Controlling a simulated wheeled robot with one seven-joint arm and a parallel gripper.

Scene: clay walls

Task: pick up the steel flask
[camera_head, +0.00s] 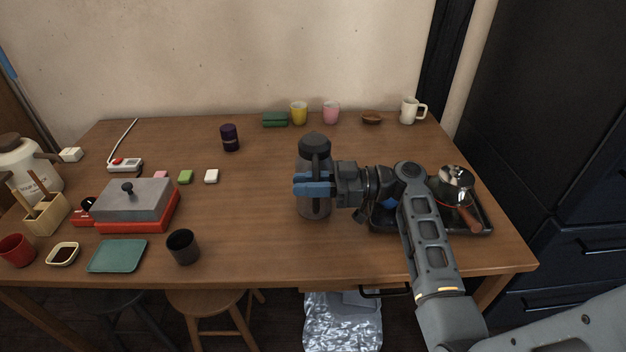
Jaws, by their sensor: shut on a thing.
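The steel flask (314,207) is a grey cylinder with a dark lid and a dark handle or strap. It stands upright at the right of the middle of the wooden table. My gripper (312,186) reaches it from the right, with its blue fingers shut around the flask's body at mid-height. The fingers hide the flask's middle. I cannot tell whether the flask's base touches the table.
Right of the flask, a black tray (482,212) holds a metal pot (456,182) with a wooden handle, partly behind my arm. A dark cup (183,247) and a red grill (139,221) stand left. Several cups line the back. The table's middle is clear.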

